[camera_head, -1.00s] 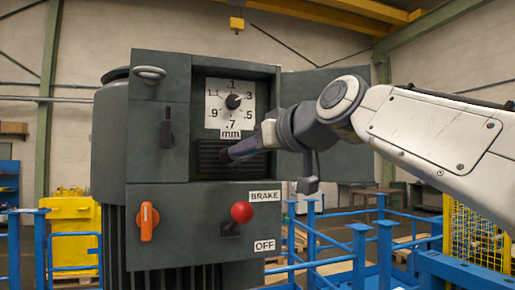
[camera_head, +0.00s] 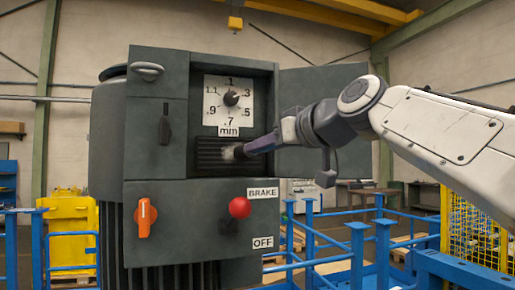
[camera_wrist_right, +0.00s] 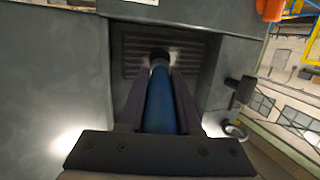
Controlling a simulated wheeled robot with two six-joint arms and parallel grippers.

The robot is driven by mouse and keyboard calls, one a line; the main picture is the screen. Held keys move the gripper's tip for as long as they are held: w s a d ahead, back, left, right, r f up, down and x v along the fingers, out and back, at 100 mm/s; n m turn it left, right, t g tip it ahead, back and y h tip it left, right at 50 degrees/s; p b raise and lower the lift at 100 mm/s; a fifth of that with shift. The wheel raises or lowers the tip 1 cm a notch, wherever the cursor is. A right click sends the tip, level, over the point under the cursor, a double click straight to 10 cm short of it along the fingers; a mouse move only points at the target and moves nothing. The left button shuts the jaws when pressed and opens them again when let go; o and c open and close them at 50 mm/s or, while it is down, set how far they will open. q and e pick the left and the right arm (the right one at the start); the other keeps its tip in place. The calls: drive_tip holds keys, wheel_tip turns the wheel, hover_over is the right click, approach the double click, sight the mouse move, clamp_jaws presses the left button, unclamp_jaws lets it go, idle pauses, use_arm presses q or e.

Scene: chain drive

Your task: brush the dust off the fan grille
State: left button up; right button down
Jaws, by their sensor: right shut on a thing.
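The fan grille (camera_head: 211,151) is a dark slatted panel in the cabinet recess, below the white dial. It also shows in the wrist view (camera_wrist_right: 133,50). A pale patch (camera_head: 230,153) lies on its right part; I cannot tell if all of it is dust. My right gripper (camera_head: 272,141) is shut on a brush with a blue handle (camera_wrist_right: 162,105). The brush points at the grille, its dark tip (camera_wrist_right: 159,57) over the pale patch. I cannot tell whether it touches. My left gripper is out of view.
An open cabinet door (camera_head: 325,120) stands right of the recess, close to my right arm. A red-knobbed brake lever (camera_head: 239,208) sticks out below the grille. An orange handle (camera_head: 145,217) and a dark handle (camera_head: 165,124) are at the left.

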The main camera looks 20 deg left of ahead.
drive_tip(key=shift+a, duration=0.1)
drive_tip(key=s+a, duration=0.1)
drive_tip(key=a, duration=0.2)
drive_tip(key=shift+s, duration=0.4)
idle(1.1)
drive_tip(key=shift+s, duration=0.1)
drive_tip(key=shift+s+d+b, duration=0.4)
drive_tip(key=shift+s+d, duration=0.15)
drive_tip(key=shift+s, duration=0.25)
drive_tip(key=shift+s+d+b, duration=0.45)
drive_tip(key=shift+s+d, duration=0.1)
drive_tip(key=shift+s, duration=0.25)
drive_tip(key=shift+s+d+b, duration=0.4)
drive_tip(key=shift+s+d, duration=0.15)
drive_tip(key=shift+s, duration=0.25)
